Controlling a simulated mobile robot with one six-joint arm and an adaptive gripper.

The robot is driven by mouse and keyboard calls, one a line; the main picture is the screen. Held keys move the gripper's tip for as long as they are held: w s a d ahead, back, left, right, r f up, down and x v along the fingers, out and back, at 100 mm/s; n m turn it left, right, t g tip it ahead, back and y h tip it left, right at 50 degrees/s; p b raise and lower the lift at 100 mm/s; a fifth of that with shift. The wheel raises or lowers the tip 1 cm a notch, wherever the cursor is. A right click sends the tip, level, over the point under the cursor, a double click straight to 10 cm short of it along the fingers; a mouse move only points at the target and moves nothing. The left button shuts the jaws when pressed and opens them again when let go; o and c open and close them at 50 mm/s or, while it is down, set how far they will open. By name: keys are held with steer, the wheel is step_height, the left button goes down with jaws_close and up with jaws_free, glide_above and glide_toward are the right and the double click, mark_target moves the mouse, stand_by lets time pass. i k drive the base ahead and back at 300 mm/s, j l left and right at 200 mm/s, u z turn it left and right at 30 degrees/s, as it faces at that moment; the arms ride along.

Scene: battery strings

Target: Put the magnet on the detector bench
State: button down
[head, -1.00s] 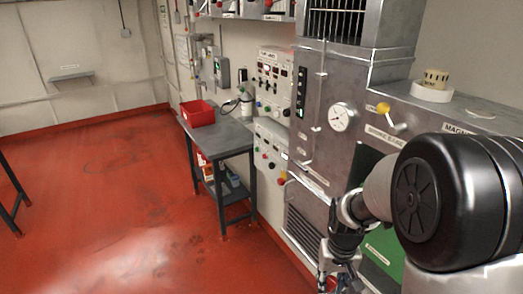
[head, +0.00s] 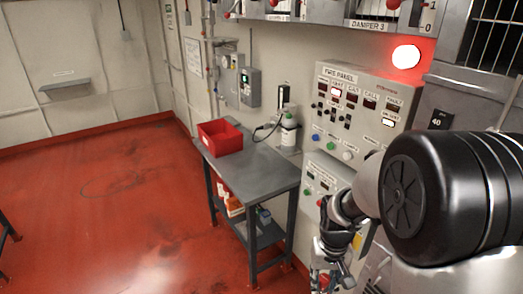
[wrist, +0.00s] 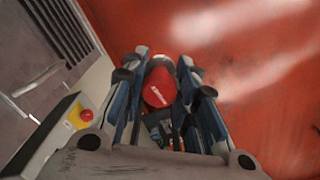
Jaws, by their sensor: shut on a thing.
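My gripper (wrist: 162,110) is shut on a red, rounded thing with white lettering, which I take to be the magnet (wrist: 158,88), with a pale grey part at its far end. The red floor shows beyond it. In the head view my gripper (head: 330,278) is low at the right, in front of the wall panels, and the magnet is hard to make out there. A grey metal table (head: 256,166), probably the detector bench, stands against the wall to the left of my gripper. My gripper is apart from it.
A red bin (head: 220,138) sits on the table's far left part, and a grey-white canister (head: 289,130) stands at its back. Small boxes are on its lower shelf (head: 255,232). A fire panel (head: 355,105) with a lit red lamp (head: 406,56) is on the right. Floor at left is open.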

mark_target(241, 159)
steer(key=i+j+u, duration=0.1)
steer(key=i+j, duration=2.55)
steer(key=i+l, duration=0.5)
